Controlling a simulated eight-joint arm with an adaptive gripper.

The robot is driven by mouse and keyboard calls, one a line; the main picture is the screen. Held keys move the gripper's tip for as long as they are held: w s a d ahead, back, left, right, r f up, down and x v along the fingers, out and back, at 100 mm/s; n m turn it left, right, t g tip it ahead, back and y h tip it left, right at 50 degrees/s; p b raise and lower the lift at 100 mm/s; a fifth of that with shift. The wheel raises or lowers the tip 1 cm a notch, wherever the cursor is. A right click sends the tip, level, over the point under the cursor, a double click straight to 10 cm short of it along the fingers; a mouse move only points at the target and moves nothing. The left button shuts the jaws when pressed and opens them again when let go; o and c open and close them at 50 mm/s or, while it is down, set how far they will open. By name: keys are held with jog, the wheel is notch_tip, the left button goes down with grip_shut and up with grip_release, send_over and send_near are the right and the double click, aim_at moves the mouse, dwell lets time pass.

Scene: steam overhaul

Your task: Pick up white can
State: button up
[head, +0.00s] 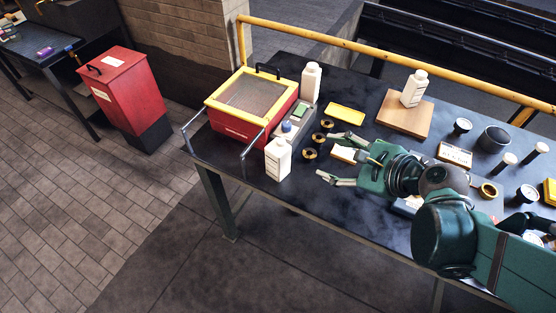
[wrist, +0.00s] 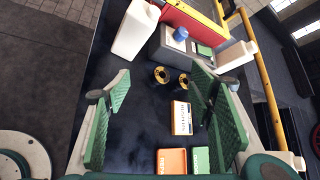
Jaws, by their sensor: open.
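Three white cans with narrow caps stand upright on the dark table. One (head: 278,159) is near the front edge by the red box, and it shows at the upper left of the wrist view (wrist: 135,30). A second (head: 311,82) stands behind the red box's right side, and it shows at the right in the wrist view (wrist: 236,57). The third (head: 414,89) stands on a wooden board (head: 404,117). My gripper (head: 330,157) is open and empty, its fingers pointing left toward the front can and apart from it. The fingers also show in the wrist view (wrist: 160,80).
A red box with a yellow-framed lid (head: 252,104) and metal handles fills the table's left end. A grey block with a blue knob (head: 287,127) and black-and-gold rings (head: 310,153) lie between. A yellow rail (head: 400,63) runs along the back. Gauges stand at the right.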

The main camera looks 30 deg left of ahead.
aim_at(279, 147)
jog(key=s+a+m+g+y, duration=0.1)
jog(key=s+a+m+y, duration=0.2)
jog(key=a, duration=0.6)
jog(key=shift+f+m+g, duration=0.2)
jog(key=shift+m+g, duration=0.1)
jog(key=shift+m, duration=0.8)
jog(key=shift+b+x, duration=0.4)
jog(key=shift+x, duration=0.9)
jog(key=shift+a, duration=0.1)
jog(key=shift+b+x, duration=0.8)
jog(key=shift+x, duration=1.65)
jog(key=shift+r, duration=0.1)
jog(key=shift+c, duration=0.4)
jog(key=c, duration=1.5)
jog(key=shift+r, duration=0.2)
